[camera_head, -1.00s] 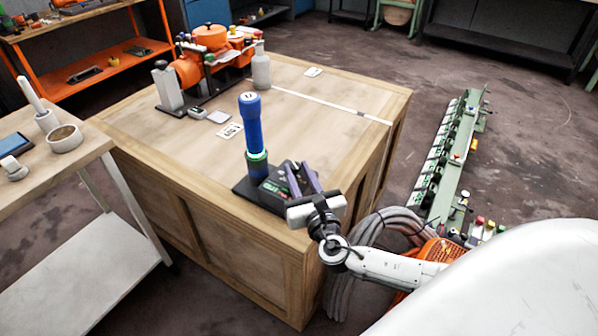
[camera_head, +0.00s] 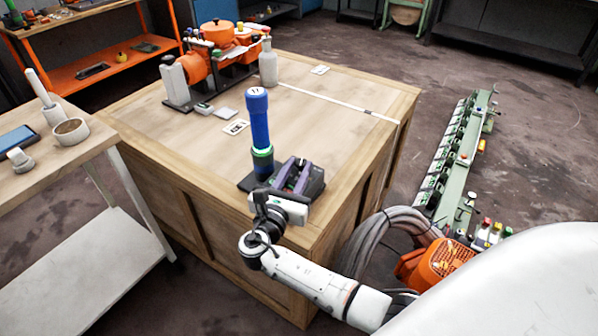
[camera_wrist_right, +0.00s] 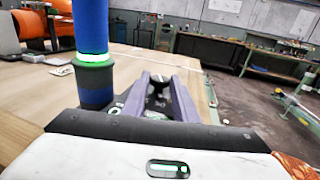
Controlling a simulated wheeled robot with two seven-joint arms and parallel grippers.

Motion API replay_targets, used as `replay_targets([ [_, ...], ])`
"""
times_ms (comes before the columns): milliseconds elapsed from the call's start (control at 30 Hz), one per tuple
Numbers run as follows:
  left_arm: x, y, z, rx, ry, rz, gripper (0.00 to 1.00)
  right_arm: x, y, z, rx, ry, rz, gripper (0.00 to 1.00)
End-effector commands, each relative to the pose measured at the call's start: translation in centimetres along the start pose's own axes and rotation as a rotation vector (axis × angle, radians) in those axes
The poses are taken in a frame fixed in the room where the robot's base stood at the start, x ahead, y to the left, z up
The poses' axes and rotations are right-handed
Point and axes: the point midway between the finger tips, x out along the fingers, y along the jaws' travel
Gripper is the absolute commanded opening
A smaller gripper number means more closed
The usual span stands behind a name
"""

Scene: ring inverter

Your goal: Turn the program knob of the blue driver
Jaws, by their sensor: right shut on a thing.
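The blue driver (camera_head: 259,120) stands upright at the near corner of the wooden bench, with a glowing green ring near its foot. It also shows at the left of the right wrist view (camera_wrist_right: 92,30). A dark base (camera_head: 250,182) lies under and beside it. My right gripper (camera_head: 296,167) is just right of the driver, low over the base, its purple fingers (camera_wrist_right: 160,92) pointing away from the camera. They are shut on a small dark part, the program knob (camera_wrist_right: 158,80), mostly hidden between them. My left gripper is not in view.
An orange machine (camera_head: 222,55) and a grey bottle (camera_head: 268,65) stand at the bench's (camera_head: 340,115) back. A white card (camera_head: 236,127) lies behind the driver. A side table (camera_head: 60,165) is at left. The bench's right half is largely clear.

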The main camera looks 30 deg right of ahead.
Motion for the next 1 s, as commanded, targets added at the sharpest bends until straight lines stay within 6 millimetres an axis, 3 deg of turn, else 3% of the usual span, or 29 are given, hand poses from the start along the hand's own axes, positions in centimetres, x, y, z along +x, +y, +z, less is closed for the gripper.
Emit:
replay_targets([
  [533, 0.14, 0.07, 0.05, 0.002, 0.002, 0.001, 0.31, 0.06, 0.11, 0.14, 0.001, -0.003, -0.03, 0.04],
  [567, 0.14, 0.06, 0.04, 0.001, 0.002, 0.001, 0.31, 0.07, 0.11, 0.15, 0.001, -0.003, -0.03, 0.29],
  [633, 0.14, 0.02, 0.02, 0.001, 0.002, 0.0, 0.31, 0.07, 0.1, 0.14, 0.001, -0.003, -0.029, 0.41],
  [1000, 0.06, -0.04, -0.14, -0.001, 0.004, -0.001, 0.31, -0.31, 0.17, 0.08, 0.001, 0.0, -0.03, 0.41],
])
